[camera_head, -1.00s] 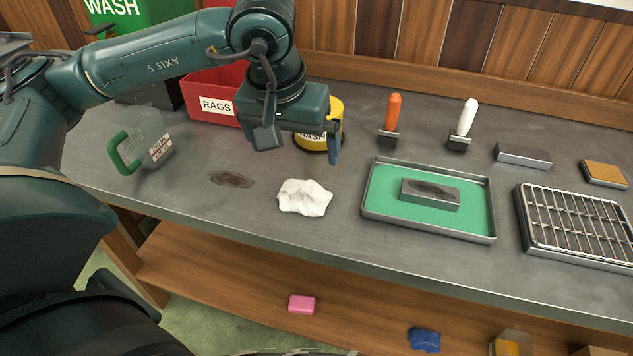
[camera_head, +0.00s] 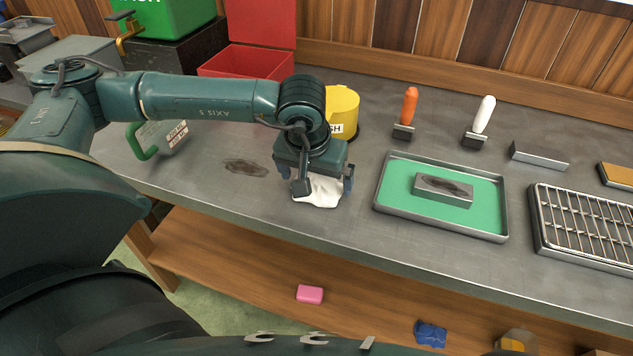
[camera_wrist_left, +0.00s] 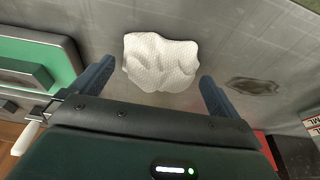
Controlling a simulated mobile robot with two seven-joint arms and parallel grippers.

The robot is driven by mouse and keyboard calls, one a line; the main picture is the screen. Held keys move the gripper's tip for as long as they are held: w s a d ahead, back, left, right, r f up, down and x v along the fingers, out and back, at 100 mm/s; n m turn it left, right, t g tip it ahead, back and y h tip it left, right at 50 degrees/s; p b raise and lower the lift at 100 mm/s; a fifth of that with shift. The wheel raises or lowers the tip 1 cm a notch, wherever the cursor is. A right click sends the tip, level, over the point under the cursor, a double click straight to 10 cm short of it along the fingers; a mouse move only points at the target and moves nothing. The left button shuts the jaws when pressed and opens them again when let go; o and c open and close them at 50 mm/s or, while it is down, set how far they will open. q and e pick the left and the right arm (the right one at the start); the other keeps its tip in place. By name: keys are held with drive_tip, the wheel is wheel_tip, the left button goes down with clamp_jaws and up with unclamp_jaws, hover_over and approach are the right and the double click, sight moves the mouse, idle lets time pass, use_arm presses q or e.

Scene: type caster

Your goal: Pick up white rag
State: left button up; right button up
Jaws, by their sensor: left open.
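The white rag (camera_head: 318,191) lies crumpled on the grey worktop, partly hidden by my left gripper in the head view. My left gripper (camera_head: 322,186) is over the rag, pointing down. In the left wrist view the whole rag (camera_wrist_left: 160,62) shows ahead of the two fingertips (camera_wrist_left: 157,80), lying between their lines. The fingers are spread wide and hold nothing. I cannot tell from these views how high the fingertips are above the worktop. My right gripper is not in view.
A metal tray (camera_head: 376,204) with a green bottom holds a grey block (camera_head: 443,190) right of the rag. A dark stain (camera_head: 246,167) lies to its left. A yellow container (camera_head: 342,110) and red bin (camera_head: 245,62) stand behind. A wire rack (camera_head: 585,225) is far right.

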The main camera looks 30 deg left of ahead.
sight(316, 176)
use_arm(q)
drive_tip(key=shift+f, duration=0.1)
drive_tip(key=shift+c, duration=0.2)
drive_tip(key=c, duration=1)
wheel_tip(316, 176, up, 10)
drive_tip(key=shift+r, duration=0.1)
drive_tip(key=o, duration=0.5)
drive_tip(key=shift+c, duration=0.2)
drive_tip(key=c, duration=0.3)
drive_tip(key=shift+w, duration=0.1)
